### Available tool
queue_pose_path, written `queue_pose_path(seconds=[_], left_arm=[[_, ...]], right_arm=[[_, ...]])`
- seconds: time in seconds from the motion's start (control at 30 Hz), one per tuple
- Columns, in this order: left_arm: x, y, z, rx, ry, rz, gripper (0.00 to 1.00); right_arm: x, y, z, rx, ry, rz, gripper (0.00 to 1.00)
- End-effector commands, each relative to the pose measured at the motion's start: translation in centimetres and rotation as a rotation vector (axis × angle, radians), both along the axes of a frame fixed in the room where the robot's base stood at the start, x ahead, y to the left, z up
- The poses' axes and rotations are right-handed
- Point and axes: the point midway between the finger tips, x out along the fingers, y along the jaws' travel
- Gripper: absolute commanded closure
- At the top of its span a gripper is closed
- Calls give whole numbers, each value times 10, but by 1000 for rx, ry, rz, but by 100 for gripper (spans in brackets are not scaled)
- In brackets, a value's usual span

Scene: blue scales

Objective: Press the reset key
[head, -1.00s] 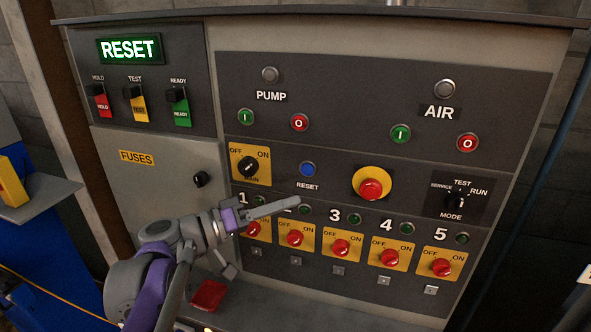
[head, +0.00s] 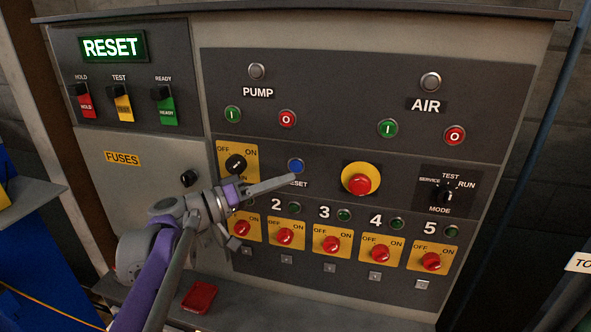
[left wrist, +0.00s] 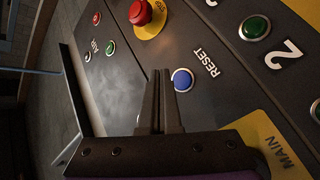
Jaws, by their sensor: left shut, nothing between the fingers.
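The reset key is a round blue button (head: 295,166) on the dark panel. Its label is partly covered by my left gripper in the head view. My left gripper (head: 293,178) is shut and empty, with its fingertips just below the blue button in the head view. In the left wrist view the blue button (left wrist: 182,79) lies just right of the shut fingertips (left wrist: 160,72), with the RESET label beside it. I cannot tell whether the fingertips touch the panel. My right gripper is not in view.
A red emergency button (head: 360,183) on a yellow disc is right of the blue button. The black main switch (head: 236,164) is to its left. Several red rotary switches (head: 284,236) line the row below. A lit RESET sign (head: 111,47) is at upper left.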

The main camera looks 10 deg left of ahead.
Motion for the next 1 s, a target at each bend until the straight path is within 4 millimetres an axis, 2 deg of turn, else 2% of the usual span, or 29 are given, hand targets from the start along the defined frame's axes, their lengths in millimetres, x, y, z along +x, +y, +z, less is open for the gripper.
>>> queue_pose_path(seconds=[0.1, 0.3, 1.0], left_arm=[[14, 0, 2, 0, -1, -1, 100], [26, -1, 1, 0, 0, 0, 100], [27, -1, 0, 1, 1, 1, 100]], right_arm=[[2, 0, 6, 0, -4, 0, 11], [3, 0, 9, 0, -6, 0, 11], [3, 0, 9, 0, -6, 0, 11]])
